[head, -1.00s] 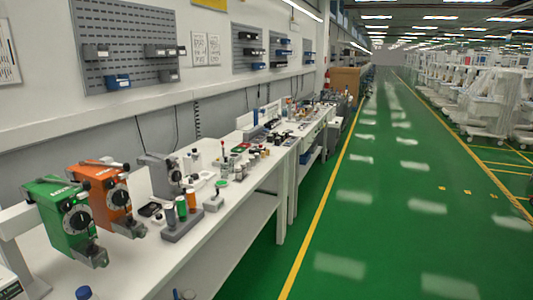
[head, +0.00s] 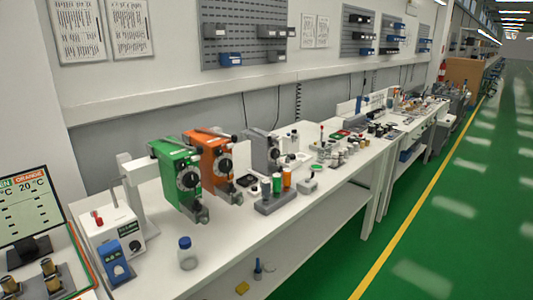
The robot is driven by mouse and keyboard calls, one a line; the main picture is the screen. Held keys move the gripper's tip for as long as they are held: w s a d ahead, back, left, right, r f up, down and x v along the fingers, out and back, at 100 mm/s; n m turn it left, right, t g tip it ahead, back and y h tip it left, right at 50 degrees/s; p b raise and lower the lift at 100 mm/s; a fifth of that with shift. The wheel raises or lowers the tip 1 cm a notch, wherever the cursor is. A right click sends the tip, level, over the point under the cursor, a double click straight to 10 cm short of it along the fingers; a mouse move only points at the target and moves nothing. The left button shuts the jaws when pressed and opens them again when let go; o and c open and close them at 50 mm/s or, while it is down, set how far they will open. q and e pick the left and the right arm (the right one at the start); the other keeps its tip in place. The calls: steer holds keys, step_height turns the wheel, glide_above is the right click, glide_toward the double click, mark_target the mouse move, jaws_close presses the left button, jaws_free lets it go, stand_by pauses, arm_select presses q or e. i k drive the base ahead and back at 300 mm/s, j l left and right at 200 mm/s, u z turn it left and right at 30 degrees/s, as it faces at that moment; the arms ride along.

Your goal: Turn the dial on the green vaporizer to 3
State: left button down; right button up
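The green vaporizer (head: 176,177) stands at the left part of the long white bench, its front turned toward the right of the picture. Its round black dial (head: 188,178) is on the front face; the numbers are too small to read. An orange vaporizer (head: 209,160) with a similar dial stands just behind it to the right, and a grey one (head: 262,151) stands beyond that. Neither of my grippers is in the head view, and nothing touches the green vaporizer.
A display (head: 26,212) and a white box with a red knob (head: 112,232) stand at the left. A blue device (head: 116,262) and a blue-capped bottle (head: 187,255) are in front of the vaporizers. The green floor (head: 450,230) beside the white bench (head: 225,255) is clear.

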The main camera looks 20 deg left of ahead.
mark_target(191, 179)
steer(key=k+l+u, duration=0.15)
steer(key=u, duration=1.05)
